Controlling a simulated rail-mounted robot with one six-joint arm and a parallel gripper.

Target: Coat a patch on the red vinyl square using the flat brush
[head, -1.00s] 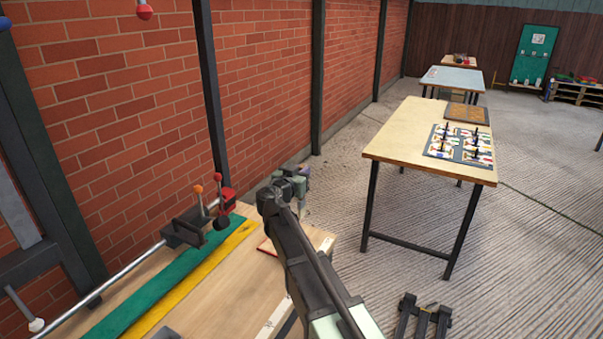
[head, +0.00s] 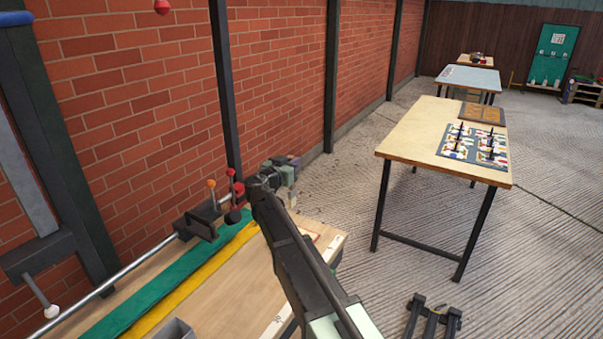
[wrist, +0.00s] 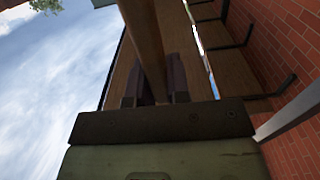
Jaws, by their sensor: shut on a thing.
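My gripper (head: 284,170) is at the far end of my arm, above the far end of the wooden workbench in the head view. In the wrist view my gripper (wrist: 153,88) is shut on a brown wooden handle, which I take to be the flat brush (wrist: 143,30). The handle runs up the picture between the dark fingers. The bristles cannot be made out. A thin reddish edge just right of my arm may be the red vinyl square (head: 314,237). My arm hides most of that spot. I cannot see any coating on it.
A clamp with red and orange knobs (head: 205,222) stands by the brick wall. Another table (head: 420,140) stands right, with concrete floor between.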

